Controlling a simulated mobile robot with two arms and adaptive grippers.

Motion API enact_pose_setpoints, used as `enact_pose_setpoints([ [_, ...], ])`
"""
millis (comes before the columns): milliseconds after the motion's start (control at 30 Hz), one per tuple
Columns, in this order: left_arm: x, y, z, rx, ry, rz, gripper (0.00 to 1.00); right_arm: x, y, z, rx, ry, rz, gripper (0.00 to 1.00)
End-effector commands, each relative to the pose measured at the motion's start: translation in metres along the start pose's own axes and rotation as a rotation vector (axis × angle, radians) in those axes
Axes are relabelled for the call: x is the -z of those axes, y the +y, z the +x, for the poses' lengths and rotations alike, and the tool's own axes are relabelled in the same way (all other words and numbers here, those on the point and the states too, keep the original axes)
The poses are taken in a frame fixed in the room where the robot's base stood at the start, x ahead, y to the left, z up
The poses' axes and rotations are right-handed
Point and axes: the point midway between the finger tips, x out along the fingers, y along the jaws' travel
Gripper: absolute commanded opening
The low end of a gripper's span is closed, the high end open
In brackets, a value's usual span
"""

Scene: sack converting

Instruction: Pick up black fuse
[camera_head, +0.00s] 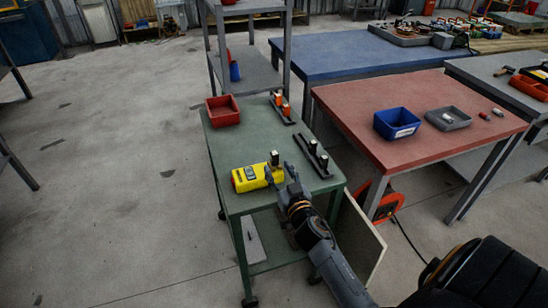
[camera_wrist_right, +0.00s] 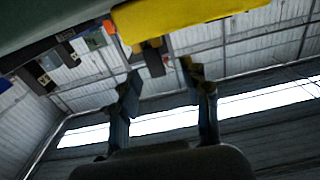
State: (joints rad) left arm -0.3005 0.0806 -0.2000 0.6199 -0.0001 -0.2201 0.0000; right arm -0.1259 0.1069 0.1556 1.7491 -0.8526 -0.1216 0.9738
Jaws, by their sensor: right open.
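A black fuse (camera_head: 275,159) with a pale top stands upright at the right end of a yellow device (camera_head: 249,178) on the green cart. In the right wrist view, a dark upright piece, apparently this fuse (camera_wrist_right: 154,62), shows beside the yellow device (camera_wrist_right: 190,15), beyond the gap between my fingers. My right gripper (camera_head: 276,175) is open right beside it; whether a finger touches is unclear. Its two fingers show apart in the wrist view (camera_wrist_right: 162,82). Two more black fuses (camera_head: 312,147) stand in a dark rack (camera_head: 304,148). My left gripper is out of view.
The green cart (camera_head: 225,148) also holds a red bin (camera_head: 222,110) and a rack with orange fuses (camera_head: 286,109). A red-topped table (camera_head: 375,95) with a blue bin (camera_head: 396,123) and grey tray (camera_head: 447,118) stands close to the right. Open floor lies left.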

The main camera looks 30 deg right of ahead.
Motion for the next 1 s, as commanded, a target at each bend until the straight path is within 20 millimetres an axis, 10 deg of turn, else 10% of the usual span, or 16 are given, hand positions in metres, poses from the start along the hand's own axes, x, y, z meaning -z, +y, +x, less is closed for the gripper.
enact_pose_setpoints([
  [800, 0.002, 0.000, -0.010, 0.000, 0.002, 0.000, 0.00, 0.006, 0.008, 0.060, 0.000, -0.001, -0.001, 0.47],
  [1000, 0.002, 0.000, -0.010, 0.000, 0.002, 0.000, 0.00, 0.006, 0.007, 0.060, 0.000, -0.001, 0.000, 0.06],
])
